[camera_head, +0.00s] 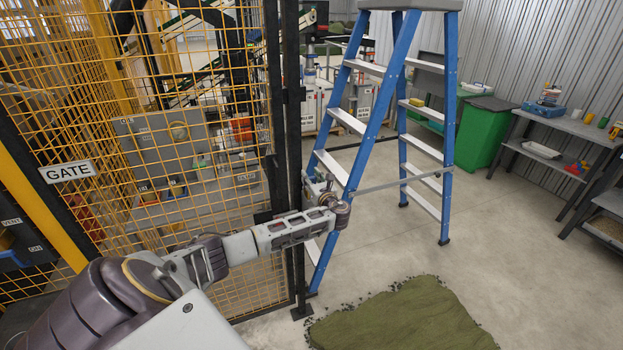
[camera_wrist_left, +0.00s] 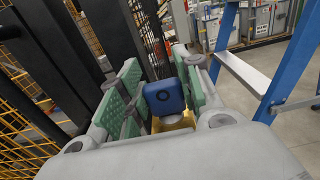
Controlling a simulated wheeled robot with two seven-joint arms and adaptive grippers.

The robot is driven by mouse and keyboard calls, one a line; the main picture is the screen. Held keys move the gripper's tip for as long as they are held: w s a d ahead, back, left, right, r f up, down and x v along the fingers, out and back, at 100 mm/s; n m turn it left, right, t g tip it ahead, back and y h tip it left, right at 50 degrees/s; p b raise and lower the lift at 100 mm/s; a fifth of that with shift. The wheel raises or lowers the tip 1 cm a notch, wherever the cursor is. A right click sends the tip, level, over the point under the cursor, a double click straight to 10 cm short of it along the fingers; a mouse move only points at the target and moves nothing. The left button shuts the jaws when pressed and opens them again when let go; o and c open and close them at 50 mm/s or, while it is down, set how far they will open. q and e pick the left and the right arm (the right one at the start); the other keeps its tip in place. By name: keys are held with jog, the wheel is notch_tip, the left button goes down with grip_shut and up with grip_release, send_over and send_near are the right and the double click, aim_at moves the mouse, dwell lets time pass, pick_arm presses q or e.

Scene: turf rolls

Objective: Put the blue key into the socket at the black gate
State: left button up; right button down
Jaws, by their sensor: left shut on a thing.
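My left gripper (camera_head: 322,188) is at the black gate post (camera_head: 291,120), close to its right side. In the left wrist view its green-padded fingers are shut on the blue key (camera_wrist_left: 163,97), a blue block with a dark ring on its face and a gold-coloured part below it. In the head view the key cannot be made out. The gate panel (camera_head: 262,285) is yellow mesh in a black frame, with a GATE sign (camera_head: 67,171) at left. I cannot make out the socket in either view. My right gripper is in neither view.
A blue stepladder (camera_head: 372,110) stands just right of the gripper, its near leg close behind it. A piece of turf (camera_head: 405,318) lies on the floor. A green bin (camera_head: 485,132) and a shelf table (camera_head: 570,125) stand at right. Floor between is clear.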

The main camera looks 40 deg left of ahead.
pick_arm(q)
jog(key=shift+f, duration=0.15)
jog(key=o, duration=1.1)
jog(key=shift+d, duration=0.15)
jog(key=shift+v, duration=5.9)
jog(key=shift+n, duration=0.3)
